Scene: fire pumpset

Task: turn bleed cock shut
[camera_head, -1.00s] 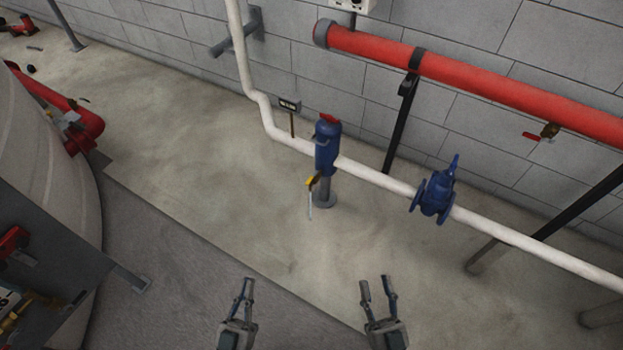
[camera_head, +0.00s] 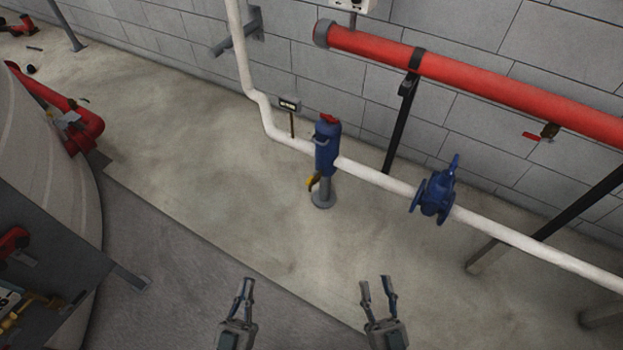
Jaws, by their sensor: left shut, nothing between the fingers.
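A small cock with a yellow handle (camera_head: 312,183), apparently the bleed cock, sits low on the left side of an upright blue body (camera_head: 326,150) with a red top. This body stands on a grey post on the floor and joins the white pipe. No stream shows below the cock. My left gripper (camera_head: 246,285) is shut and empty, at the bottom of the view, well short of the cock. My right gripper (camera_head: 377,284) is open and empty, to the right of the left one. Neither touches anything.
A white pipe (camera_head: 500,232) runs low along the block wall, with a blue flanged valve (camera_head: 435,194) on it. A red pipe (camera_head: 480,83) with a small red-handled valve (camera_head: 540,134) runs above. A large pale tank (camera_head: 45,160) stands left. The floor between is clear.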

